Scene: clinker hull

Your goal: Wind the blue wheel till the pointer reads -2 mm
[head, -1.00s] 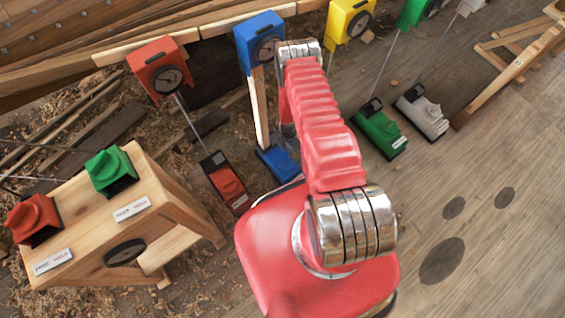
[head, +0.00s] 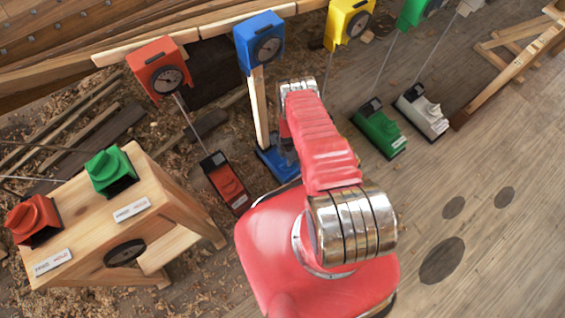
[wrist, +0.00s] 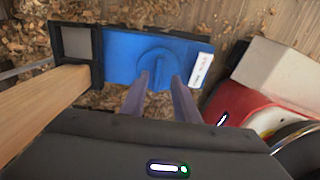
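The blue wheel (wrist: 155,68) is a round knob with a raised ridge on the blue base (wrist: 120,57), in the wrist view. A small white label (wrist: 201,69) lies at the base's right end. The base (head: 276,164) shows partly behind my arm in the head view. My gripper (wrist: 157,83) is open, its two fingers apart and pointing at the wheel's near side. Whether they touch it I cannot tell. The blue gauge box (head: 250,35) stands above on a wooden post, with a dark dial (head: 267,50). Its pointer is too small to read.
A red gauge (head: 152,60) and red base (head: 226,182) stand to the left, a yellow gauge (head: 349,20) to the right. Green (head: 380,131) and white (head: 423,112) bases sit further right. A wooden bench (head: 90,215) stands at left. The wooden post (wrist: 45,105) rises close left of my gripper.

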